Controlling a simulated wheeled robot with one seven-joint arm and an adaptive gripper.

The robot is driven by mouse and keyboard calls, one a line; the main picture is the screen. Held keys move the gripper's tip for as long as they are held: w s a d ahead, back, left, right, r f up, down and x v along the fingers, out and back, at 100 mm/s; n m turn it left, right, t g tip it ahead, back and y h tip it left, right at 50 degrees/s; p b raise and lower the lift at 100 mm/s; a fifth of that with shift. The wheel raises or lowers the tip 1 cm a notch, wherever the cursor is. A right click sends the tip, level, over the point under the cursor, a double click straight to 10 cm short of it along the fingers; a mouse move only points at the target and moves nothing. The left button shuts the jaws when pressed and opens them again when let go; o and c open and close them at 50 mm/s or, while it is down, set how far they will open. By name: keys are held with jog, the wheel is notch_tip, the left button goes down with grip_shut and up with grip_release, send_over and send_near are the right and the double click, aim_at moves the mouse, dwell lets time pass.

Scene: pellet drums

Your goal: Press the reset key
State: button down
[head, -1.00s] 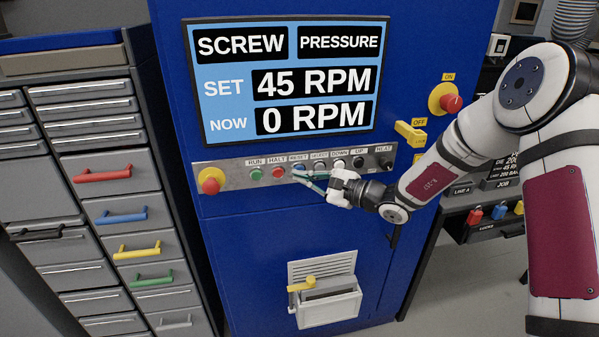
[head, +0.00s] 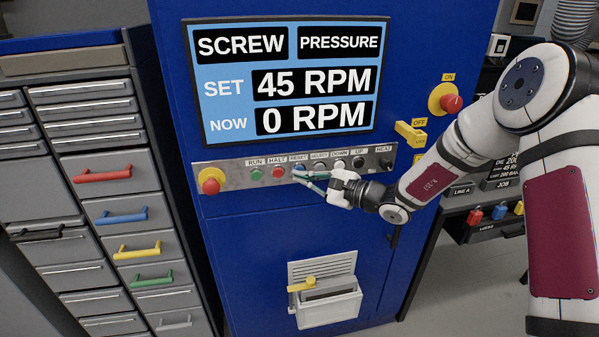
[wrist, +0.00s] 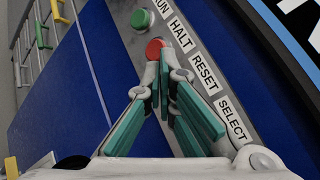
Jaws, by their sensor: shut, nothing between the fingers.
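The green RUN key (head: 256,174) and a red-and-yellow stop knob (head: 210,181) are to the left. SELECT, DOWN, UP and HEAT keys run to the right. The screen (head: 290,80) above reads 45 RPM set, 0 RPM now. A white tray (head: 327,310) sticks out below.

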jog(key=shift+w, duration=0.1)
jog(key=shift+w+a, duration=0.15)
jog(key=shift+w, duration=0.15)
jog(key=shift+w+a+b, duration=0.1)
jog(key=shift+w+b, duration=0.2)
jog(key=shift+w, duration=0.1)
dwell(0.8)
dwell(0.3)
jog(key=shift+s+d+p, duration=0.25)
jog(key=shift+s+p, duration=0.4)
jog(key=shift+s, duration=0.2)
jog(key=s+p, duration=0.1)
jog(key=s, duration=0.1)
jog(key=s+d+p, duration=0.1)
jog(key=s+p, duration=0.1)
jog(key=shift+s+d, duration=0.2)
jog(key=shift+s, duration=0.15)
jog(key=shift+r, duration=0.1)
